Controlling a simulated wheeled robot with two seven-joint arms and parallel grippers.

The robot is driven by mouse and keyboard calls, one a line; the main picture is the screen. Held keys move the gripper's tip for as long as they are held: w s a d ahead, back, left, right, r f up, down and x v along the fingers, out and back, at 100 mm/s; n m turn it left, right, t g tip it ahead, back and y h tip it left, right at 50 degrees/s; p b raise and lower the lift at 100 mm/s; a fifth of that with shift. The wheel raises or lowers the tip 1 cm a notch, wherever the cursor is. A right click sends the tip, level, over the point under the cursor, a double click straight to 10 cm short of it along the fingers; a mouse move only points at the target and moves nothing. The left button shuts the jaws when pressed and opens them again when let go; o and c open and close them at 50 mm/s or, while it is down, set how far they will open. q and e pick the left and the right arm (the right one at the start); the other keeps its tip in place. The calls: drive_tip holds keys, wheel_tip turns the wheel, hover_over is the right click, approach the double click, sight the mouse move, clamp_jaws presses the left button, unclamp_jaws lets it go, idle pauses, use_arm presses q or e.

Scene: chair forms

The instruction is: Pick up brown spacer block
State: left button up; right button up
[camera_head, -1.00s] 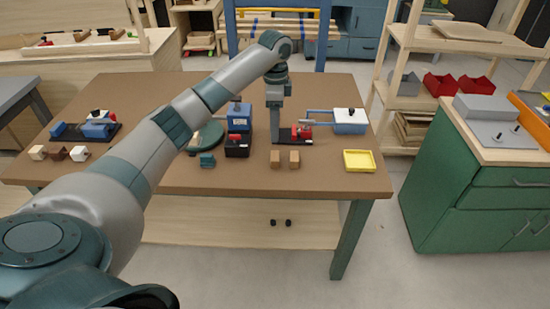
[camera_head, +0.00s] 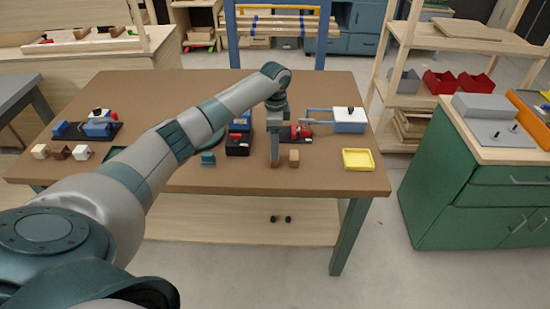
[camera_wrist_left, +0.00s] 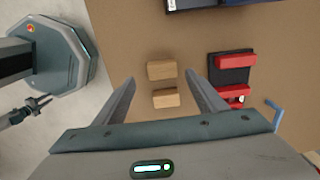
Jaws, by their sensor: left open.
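Two small tan-brown wooden blocks lie side by side near the table's front edge. One block (camera_wrist_left: 161,69) sits between my left gripper's fingers in the wrist view, with its partner (camera_wrist_left: 166,98) just beside it, nearer the palm in the picture. In the head view the right block (camera_head: 294,158) is clear, and the left one is mostly hidden by my left gripper (camera_head: 275,162). My left gripper (camera_wrist_left: 160,77) is open, pointing down over the left block, its fingers apart from it.
A yellow tray (camera_head: 358,159) lies to the right. A black stand with red parts (camera_wrist_left: 233,70) is beyond the blocks. A dark box (camera_head: 238,146) stands left of them. The tabletop (camera_head: 330,180) in front is clear.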

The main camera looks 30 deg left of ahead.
use_arm(q)
wheel_tip(320, 180, down, 4)
drive_tip(key=shift+w+a+r+p, duration=0.1)
drive_tip(key=shift+w+a+p, duration=0.05)
drive_tip(key=shift+p, duration=0.6)
drive_tip(key=shift+f, duration=0.55)
use_arm(e)
drive_tip(key=shift+s+d+r, duration=0.1)
drive_tip(key=shift+d+r, duration=0.15)
drive_tip(key=shift+r, duration=0.25)
drive_tip(key=shift+s+d+r, duration=0.1)
drive_tip(key=shift+d+r, duration=0.15)
drive_tip(key=shift+r, duration=0.2)
use_arm(q)
drive_tip(key=c, duration=1.1)
use_arm(e)
drive_tip(key=shift+a, duration=0.25)
